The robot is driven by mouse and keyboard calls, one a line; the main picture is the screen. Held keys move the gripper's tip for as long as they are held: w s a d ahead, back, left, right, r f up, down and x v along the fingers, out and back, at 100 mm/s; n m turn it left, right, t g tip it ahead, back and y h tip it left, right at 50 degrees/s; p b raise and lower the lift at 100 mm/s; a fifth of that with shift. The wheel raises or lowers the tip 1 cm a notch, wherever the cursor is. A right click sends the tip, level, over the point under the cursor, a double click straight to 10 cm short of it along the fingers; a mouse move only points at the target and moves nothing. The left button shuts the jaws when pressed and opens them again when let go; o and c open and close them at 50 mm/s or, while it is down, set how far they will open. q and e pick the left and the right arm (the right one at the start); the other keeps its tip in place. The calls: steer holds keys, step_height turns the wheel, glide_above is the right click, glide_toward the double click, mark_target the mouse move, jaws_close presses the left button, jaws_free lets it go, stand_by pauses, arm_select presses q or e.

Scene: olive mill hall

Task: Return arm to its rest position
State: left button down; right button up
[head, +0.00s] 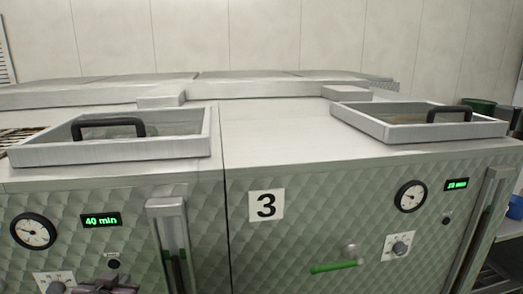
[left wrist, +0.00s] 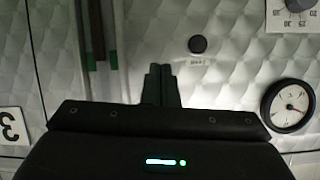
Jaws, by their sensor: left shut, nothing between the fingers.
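My left gripper (head: 110,284) shows at the bottom left edge of the head view, in front of the quilted steel machine front. In the left wrist view, its two dark fingers (left wrist: 160,84) are together with nothing between them. They are in front of the panel, near a black button (left wrist: 198,44); no contact with it shows. Most of my left arm is below the head view's frame. My right gripper is in neither view.
The machine front carries a gauge (head: 33,231), a "40 min" display (head: 101,220), a number 3 sign (head: 266,205) and a green-handled valve (head: 337,266). Two framed lids (head: 110,152) (head: 420,130) with black handles sit on top.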

arm_select(q)
steer(key=s+d+f+m+g+h, duration=0.1)
steer(key=s+d+f+g+h, duration=0.1)
steer(key=s+d+f+g, duration=0.55)
steer(key=s+d+f+m+g+h, duration=0.1)
steer(key=s+d+f+g, duration=0.1)
steer(key=s+d+f, duration=0.65)
steer(key=s+a+f+g, duration=0.1)
steer(key=s+a+f, duration=0.15)
steer(key=f, duration=1.25)
steer(key=s+a+f, duration=0.1)
steer(key=s+f, duration=0.3)
steer(key=f, duration=1.1)
steer(key=s+a+f+m+g, duration=0.1)
steer(key=s+a+f, duration=0.2)
steer(key=s+f, duration=1.4)
steer(key=shift+s+a, duration=0.15)
steer(key=shift+s, duration=0.6)
